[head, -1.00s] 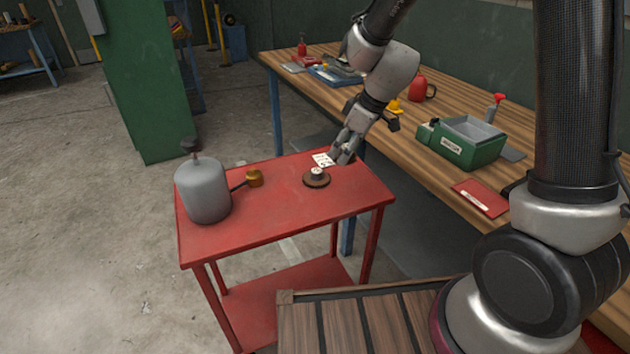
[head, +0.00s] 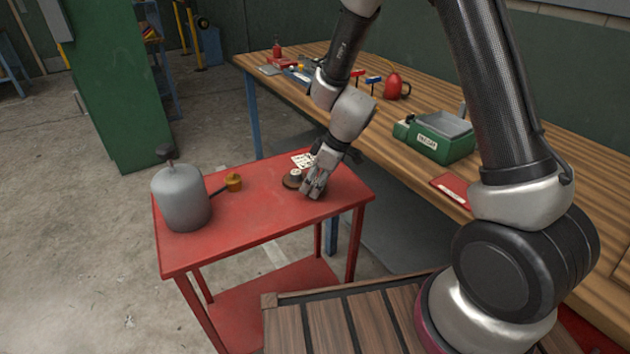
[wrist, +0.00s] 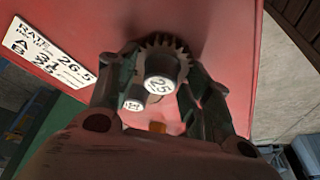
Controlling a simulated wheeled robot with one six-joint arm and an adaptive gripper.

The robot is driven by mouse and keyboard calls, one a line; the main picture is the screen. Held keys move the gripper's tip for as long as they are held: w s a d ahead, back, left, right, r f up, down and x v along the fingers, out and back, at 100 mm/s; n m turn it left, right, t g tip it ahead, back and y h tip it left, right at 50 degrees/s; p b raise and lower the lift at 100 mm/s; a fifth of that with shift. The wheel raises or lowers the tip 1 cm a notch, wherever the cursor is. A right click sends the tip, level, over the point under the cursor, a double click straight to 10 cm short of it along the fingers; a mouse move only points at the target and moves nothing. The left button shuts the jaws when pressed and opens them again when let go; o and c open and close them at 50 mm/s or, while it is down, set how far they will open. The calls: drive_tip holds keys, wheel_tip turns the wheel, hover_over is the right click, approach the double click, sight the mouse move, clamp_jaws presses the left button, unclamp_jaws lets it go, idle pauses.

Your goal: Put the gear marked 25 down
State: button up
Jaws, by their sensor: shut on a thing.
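In the wrist view, a dark toothed gear with a white label that reads 25 or 2.5 (wrist: 160,72) sits between the fingers of my gripper (wrist: 158,82). The gripper is shut on it, label facing the camera. In the head view my gripper (head: 314,190) points down, low over the red cart top (head: 250,222); its fingers hide the gear. I cannot tell whether the gear touches the cart. A brown disc (head: 291,182) with a white-labelled hub stands just left of the fingers. A smaller label (wrist: 133,105) shows beyond the gear in the wrist view.
A white card (head: 302,159) with printed figures lies behind the disc; it also shows in the wrist view (wrist: 48,53). A brass piece (head: 233,182) and a grey canister (head: 181,198) stand at left. The cart's front right is bare. A wooden workbench (head: 400,130) runs behind.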

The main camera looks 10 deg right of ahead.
drive_tip(key=o, duration=1)
drive_tip(key=shift+f, duration=0.1)
drive_tip(key=s+d+r+m, duration=0.2)
drive_tip(key=s+d+r, duration=0.25)
drive_tip(key=r, duration=0.35)
drive_tip(key=s+d+r+m+t+h, duration=0.1)
drive_tip(key=s+d+r+m, duration=0.15)
drive_tip(key=d+r, duration=0.45)
drive_tip(key=s+d+r+m, duration=0.1)
drive_tip(key=s+d+r, duration=0.35)
drive_tip(key=r, duration=0.45)
drive_tip(key=s+d+r+m+h, duration=0.1)
drive_tip(key=s+d+m, duration=0.1)
drive_tip(key=s, duration=0.2)
drive_tip(key=s+d+r+m+h, duration=0.1)
drive_tip(key=s+d+r+m, duration=0.1)
drive_tip(key=s+d, duration=0.1)
drive_tip(key=s+d+r+m+t+h, duration=0.1)
drive_tip(key=s+d+m, duration=0.2)
drive_tip(key=s, duration=0.3)
drive_tip(key=shift+d+r, duration=0.25)
drive_tip(key=shift+r, duration=0.1)
drive_tip(key=shift+w, duration=0.1)
